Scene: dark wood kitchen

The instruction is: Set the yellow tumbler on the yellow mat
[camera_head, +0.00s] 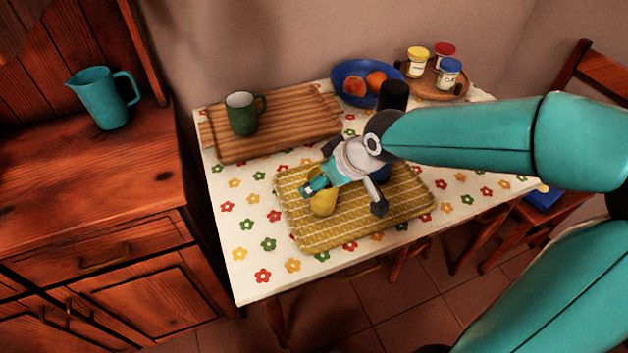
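The yellow mat (405,210) is a woven yellow rectangle with a light pattern on the flowered tablecloth. The yellow tumbler (323,203) is on the left part of the mat, partly hidden by my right gripper, so I cannot tell whether it is fully upright. My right gripper (354,178) comes in from the right and is over the mat, with its dark fingertips spread apart. The tumbler shows beside the gripper rather than clearly between its fingers. A dark blue item (381,173) shows partly behind the gripper. My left gripper is not in view.
A green mug (242,114) stands on a striped wooden board (290,121). A blue bowl (345,70) of fruit and a round tray (428,90) with several jars are at the back. A teal pitcher (101,98) stands on the cabinet. The table's front left is clear.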

